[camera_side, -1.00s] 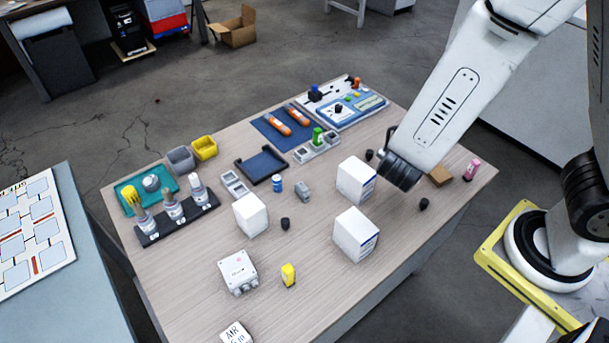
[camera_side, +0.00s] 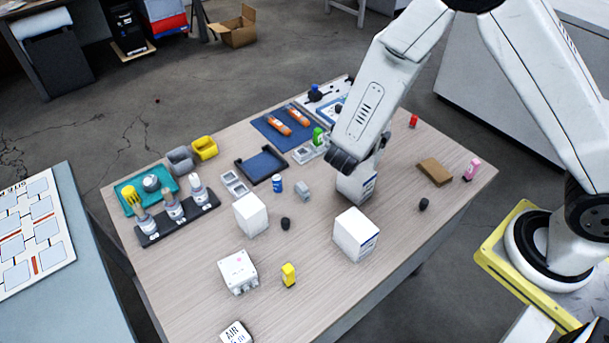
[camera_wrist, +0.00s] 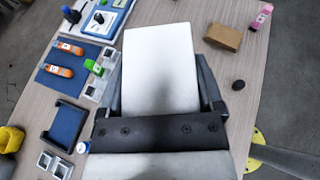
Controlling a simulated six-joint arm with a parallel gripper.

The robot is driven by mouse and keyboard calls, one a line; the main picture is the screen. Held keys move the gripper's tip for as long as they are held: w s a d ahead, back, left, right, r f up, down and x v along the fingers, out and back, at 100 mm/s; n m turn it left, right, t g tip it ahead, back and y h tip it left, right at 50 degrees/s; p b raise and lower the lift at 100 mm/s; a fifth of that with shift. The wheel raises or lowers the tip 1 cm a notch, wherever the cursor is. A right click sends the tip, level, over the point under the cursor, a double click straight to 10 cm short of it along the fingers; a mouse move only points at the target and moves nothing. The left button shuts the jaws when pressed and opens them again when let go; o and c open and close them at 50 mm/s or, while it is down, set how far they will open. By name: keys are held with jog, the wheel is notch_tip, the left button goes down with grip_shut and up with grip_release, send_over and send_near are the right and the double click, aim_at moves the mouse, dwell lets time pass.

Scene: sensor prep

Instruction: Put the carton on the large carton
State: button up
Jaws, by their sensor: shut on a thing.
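Three white cartons of much the same size stand upright on the wooden table; I cannot tell for sure which one counts as the large carton. My gripper (camera_side: 358,168) is shut on the back right white carton (camera_side: 362,190), with a finger on either side; the arm hides its top in the side view. In the wrist view this carton (camera_wrist: 160,70) lies between the fingers of my gripper (camera_wrist: 160,88). It appears to rest on the table. A second white carton (camera_side: 355,235) stands in front of it. A third white carton (camera_side: 250,214) stands to the left.
A flat brown block (camera_side: 436,172), a pink bottle (camera_side: 472,170) and a black knob (camera_side: 423,204) lie to the right. A yellow bottle (camera_side: 288,274) and a white junction box (camera_side: 238,271) stand at the front. Trays and a bottle rack (camera_side: 178,218) fill the back and left.

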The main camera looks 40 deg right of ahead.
jog(key=shift+w+f, duration=0.9)
jog(key=shift+f, duration=0.2)
jog(key=shift+w+f, duration=0.2)
jog(key=shift+f, duration=1.6)
jog(key=shift+f, duration=0.15)
jog(key=o, duration=1.1)
jog(key=v, duration=1.2)
